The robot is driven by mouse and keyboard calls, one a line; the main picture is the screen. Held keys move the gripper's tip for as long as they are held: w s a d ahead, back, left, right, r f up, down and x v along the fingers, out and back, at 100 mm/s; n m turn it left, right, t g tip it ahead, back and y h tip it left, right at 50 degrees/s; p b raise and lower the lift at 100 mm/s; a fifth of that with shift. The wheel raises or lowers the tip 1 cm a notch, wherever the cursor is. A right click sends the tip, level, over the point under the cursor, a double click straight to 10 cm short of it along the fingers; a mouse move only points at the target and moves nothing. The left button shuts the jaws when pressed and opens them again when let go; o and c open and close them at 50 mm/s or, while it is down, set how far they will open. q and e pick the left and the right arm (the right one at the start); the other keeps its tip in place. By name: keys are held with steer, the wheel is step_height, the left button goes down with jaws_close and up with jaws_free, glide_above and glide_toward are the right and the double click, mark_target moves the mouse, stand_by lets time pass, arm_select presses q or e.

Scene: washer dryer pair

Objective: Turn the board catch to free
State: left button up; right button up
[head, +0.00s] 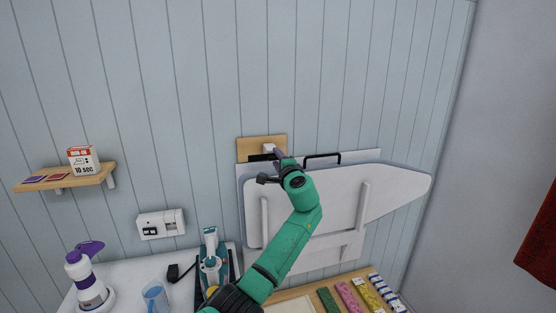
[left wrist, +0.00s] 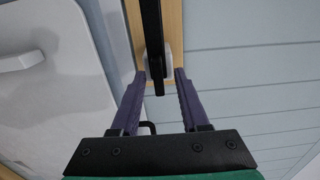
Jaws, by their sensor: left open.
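The board catch is a black bar (left wrist: 150,28) on a pale round hub (left wrist: 167,62), fixed to a wooden plate (head: 250,143) on the wall above the folded ironing board (head: 390,182). In the head view the bar (head: 260,157) partly shows and lies roughly level; my gripper covers the rest. My left gripper (head: 277,154) is at the catch. In the left wrist view its two purple fingers (left wrist: 159,75) are apart, with the bar's end between them and a gap visible on each side. My right gripper is in neither view.
A black handle (head: 322,156) sits at the board's top edge, close to my left wrist. A wall shelf (head: 75,178) holds a box (head: 83,159). Below are a spray bottle (head: 86,275), a blue jug (head: 155,297) and several coloured packs (head: 348,296). The wall above the catch is clear.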

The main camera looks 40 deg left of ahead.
arm_select(q)
steer(key=shift+f, duration=0.15)
steer(key=b+v, duration=0.5)
steer(key=v, duration=0.9)
steer(key=shift+d, duration=0.2)
